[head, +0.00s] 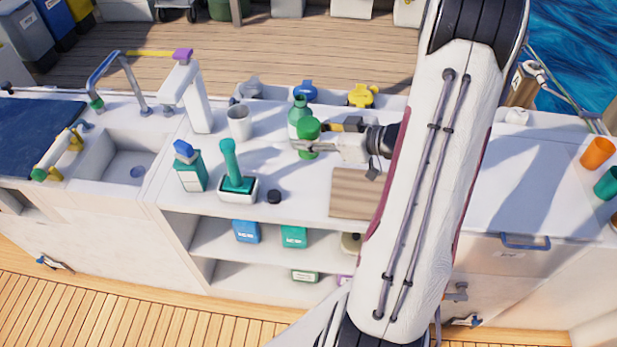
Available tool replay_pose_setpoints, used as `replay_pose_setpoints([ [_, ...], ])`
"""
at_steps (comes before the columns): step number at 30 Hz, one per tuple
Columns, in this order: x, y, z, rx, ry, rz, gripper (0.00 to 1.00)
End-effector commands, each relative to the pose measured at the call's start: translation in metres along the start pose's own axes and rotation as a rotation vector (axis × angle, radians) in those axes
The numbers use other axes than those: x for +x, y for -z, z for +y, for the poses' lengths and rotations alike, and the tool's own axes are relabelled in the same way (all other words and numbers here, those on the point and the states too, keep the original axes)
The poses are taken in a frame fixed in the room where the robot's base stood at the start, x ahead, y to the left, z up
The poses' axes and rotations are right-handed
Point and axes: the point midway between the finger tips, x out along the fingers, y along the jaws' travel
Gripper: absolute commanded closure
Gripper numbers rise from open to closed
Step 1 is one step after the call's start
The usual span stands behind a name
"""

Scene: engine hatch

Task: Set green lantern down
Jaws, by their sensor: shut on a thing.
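The green lantern (308,127) has a round green top and a green base showing below the fingers. It is at the middle of the white counter (285,215), in the head view. My gripper (305,146) reaches in from the right and is shut on the lantern around its middle. The fingers hide part of the lantern's body. I cannot tell whether its base touches the counter. A pale green bottle (297,110) stands just behind the lantern.
A white cup (239,122), a teal bottle with a blue cap (189,167) and a brush in a holder (236,170) stand left. A black cap (274,196) lies in front. A wooden board (352,193) is at right.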

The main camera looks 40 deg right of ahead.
Motion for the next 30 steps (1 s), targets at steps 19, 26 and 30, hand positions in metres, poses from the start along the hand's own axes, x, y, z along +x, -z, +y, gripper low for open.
replay_pose_setpoints([
  [19,0.011,-0.026,0.000,0.003,0.000,0.000,0.89],
  [26,0.020,-0.046,0.000,0.002,-0.001,0.001,0.89],
  [30,0.022,-0.052,0.000,0.001,-0.001,0.001,0.89],
])
